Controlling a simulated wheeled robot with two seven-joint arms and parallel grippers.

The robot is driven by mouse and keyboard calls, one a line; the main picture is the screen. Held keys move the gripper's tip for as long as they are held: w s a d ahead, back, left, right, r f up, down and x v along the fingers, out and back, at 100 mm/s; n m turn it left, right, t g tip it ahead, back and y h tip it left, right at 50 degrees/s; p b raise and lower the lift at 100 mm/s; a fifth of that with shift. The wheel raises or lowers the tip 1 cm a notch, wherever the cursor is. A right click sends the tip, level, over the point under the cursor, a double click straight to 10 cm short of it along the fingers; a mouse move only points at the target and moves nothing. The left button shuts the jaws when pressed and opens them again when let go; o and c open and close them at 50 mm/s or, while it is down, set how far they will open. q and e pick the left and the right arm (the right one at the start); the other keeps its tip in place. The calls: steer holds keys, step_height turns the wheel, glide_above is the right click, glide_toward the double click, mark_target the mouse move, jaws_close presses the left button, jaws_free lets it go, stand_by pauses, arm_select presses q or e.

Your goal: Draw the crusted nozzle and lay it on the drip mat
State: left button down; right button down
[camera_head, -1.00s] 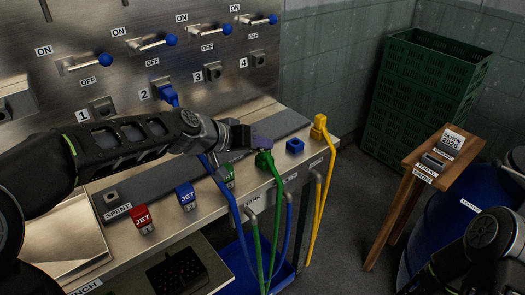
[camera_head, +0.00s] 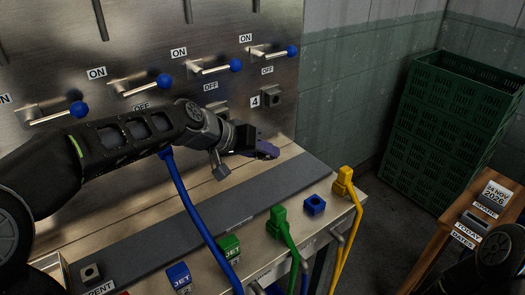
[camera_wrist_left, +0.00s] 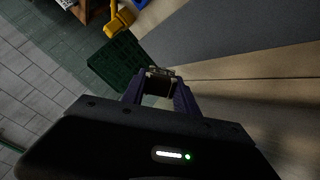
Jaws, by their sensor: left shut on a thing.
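My left gripper (camera_head: 268,151) hangs above the back of the bench, in front of the panel and right of the arm. Its purple fingers are shut on a small dark block with a pale edge, likely the nozzle (camera_wrist_left: 158,83). The fingers mostly hide it in the head view, and I cannot make out any crust. A long dark grey strip, likely the drip mat (camera_head: 195,216), lies along the bench. It also shows in the left wrist view (camera_wrist_left: 215,28), beyond the held block. My right arm is at the lower right; its gripper is out of view.
The socket marked 4 (camera_head: 274,98) and levers with blue knobs are on the panel. A green plug (camera_head: 278,220), blue block (camera_head: 314,205) and yellow plug (camera_head: 343,180) line the bench's front. A blue hose (camera_head: 190,205) crosses the strip. Green crates (camera_head: 440,130) stand at right.

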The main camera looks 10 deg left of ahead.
arm_select(q)
steer(key=shift+f, duration=0.15)
steer(key=shift+f+b, duration=2.5)
steer(key=shift+f, duration=0.9)
steer(key=c, duration=0.9)
jaws_free()
steer(key=shift+o, duration=0.2)
steer(key=v, duration=0.7)
steer(key=shift+s+a+r, duration=0.2)
steer(key=shift+s+a, duration=0.05)
